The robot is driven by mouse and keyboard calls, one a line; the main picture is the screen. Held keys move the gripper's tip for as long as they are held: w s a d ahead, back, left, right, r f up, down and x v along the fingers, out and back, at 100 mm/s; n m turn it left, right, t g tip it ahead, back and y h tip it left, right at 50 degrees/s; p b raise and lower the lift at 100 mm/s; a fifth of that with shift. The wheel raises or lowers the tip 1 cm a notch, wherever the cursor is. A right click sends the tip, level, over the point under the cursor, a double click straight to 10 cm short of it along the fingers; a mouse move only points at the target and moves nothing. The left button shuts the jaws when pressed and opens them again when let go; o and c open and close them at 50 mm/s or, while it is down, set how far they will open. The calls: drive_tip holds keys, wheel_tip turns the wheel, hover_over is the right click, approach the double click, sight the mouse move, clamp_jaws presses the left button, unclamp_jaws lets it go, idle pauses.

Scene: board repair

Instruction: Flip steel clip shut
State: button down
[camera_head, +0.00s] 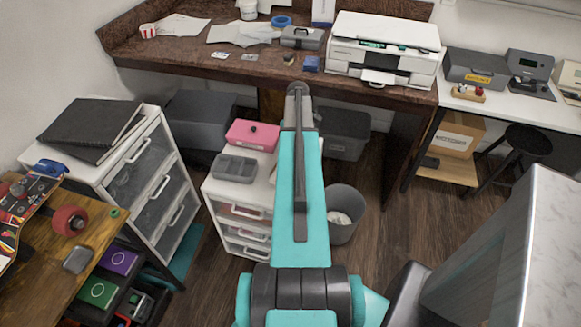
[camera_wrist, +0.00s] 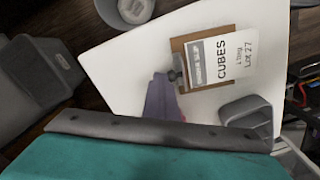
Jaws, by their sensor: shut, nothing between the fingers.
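In the wrist view a small brown board (camera_wrist: 186,42) holds a white card (camera_wrist: 222,62) lettered "CUBES". It lies on the white top of a drawer unit. A small dark fitting (camera_wrist: 173,75) sits at the board's left edge. It may be the steel clip, and whether it stands open is too small to tell. A purple-grey shape (camera_wrist: 160,101) beside it is unclear and partly hidden by my teal arm. In the head view my arm reaches over this unit and hides the board and clip. I cannot make out my gripper in either view.
The drawer unit (camera_head: 236,217) also carries a pink box (camera_head: 253,134) and a grey tray (camera_head: 234,167), which also shows in the wrist view (camera_wrist: 246,117). A grey bin (camera_head: 345,220) stands close on its right. A brown desk (camera_head: 220,63) with a printer (camera_head: 384,50) lies behind.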

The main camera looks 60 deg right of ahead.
drive_tip(key=shift+s+a, duration=0.2)
drive_tip(key=shift+a, duration=0.95)
drive_tip(key=shift+s+a, duration=0.2)
drive_tip(key=shift+a, duration=0.9)
drive_tip(key=shift+f+b, duration=0.35)
drive_tip(key=shift+f, duration=0.4)
idle(0.7)
drive_tip(key=shift+w+d+r+p, duration=0.1)
drive_tip(key=shift+d+r+p, duration=0.15)
drive_tip(key=shift+d, duration=0.25)
drive_tip(key=shift+w+d+r+p, duration=0.1)
drive_tip(key=shift+d+r+p, duration=0.15)
drive_tip(key=shift+d, duration=0.2)
drive_tip(key=shift+r, duration=0.1)
wheel_tip(320, 180, up, 8)
drive_tip(key=p, duration=0.4)
drive_tip(key=shift+p, duration=0.3)
idle(0.6)
idle(0.5)
